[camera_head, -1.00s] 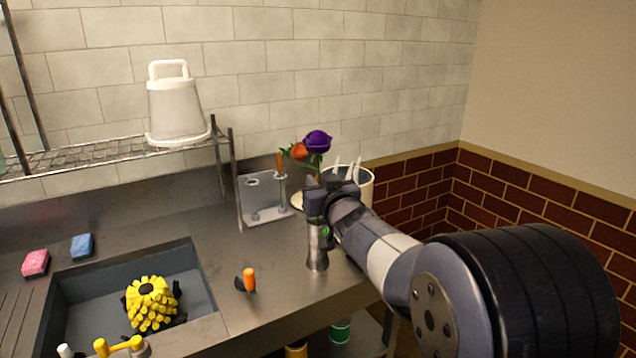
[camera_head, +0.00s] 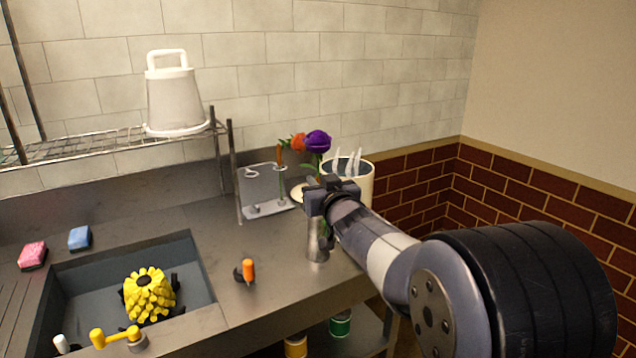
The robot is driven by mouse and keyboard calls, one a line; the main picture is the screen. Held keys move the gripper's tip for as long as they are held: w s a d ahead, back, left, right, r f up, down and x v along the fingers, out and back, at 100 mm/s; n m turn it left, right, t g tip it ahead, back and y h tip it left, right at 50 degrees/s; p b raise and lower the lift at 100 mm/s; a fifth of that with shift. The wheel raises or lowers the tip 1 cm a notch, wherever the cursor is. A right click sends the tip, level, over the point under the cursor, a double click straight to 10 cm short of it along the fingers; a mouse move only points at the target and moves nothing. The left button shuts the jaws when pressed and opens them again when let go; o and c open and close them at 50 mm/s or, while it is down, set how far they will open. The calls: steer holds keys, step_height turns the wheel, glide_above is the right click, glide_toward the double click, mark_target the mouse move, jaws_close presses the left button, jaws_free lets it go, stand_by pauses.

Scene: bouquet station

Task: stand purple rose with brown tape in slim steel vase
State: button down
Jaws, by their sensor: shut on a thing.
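The purple rose (camera_head: 317,141) stands upright above my gripper (camera_head: 322,190), its bloom up and its stem running down behind the gripper. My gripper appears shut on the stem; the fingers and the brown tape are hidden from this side. The slim steel vase (camera_head: 318,247) stands on the counter directly below my gripper, near the front edge. My gripper covers the vase's mouth, so I cannot tell whether the stem is inside it.
An orange-red flower (camera_head: 298,142) shows behind the rose. A clear rack (camera_head: 263,190) and a cream bucket (camera_head: 362,180) stand behind. An orange-handled tool (camera_head: 248,271) lies left of the vase. A sink (camera_head: 200,282) holds a yellow object (camera_head: 148,295).

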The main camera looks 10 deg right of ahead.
steer(key=c, duration=1.3)
jaws_free()
steer(key=shift+c, duration=0.2)
steer(key=shift+o, duration=0.5)
steer(key=o, duration=0.5)
steer(key=shift+o, duration=0.2)
steer(key=shift+s+d, duration=0.2)
steer(key=shift+s, duration=1.05)
steer(key=shift+s+d, duration=0.15)
steer(key=shift+s, duration=1.1)
steer(key=shift+s+d+p, duration=0.15)
steer(key=shift+s+p, duration=0.15)
steer(key=shift+s, duration=0.95)
steer(key=shift+s+d+p, duration=0.15)
steer(key=shift+s+p, duration=0.1)
steer(key=shift+s, duration=0.95)
steer(key=shift+w, duration=0.1)
steer(key=shift+w+a+b, duration=0.2)
steer(key=shift+w+b, duration=0.05)
steer(key=shift+w, duration=1)
steer(key=shift+w+a+b, duration=0.15)
steer(key=shift+w+b, duration=0.05)
steer(key=shift+w, duration=1.05)
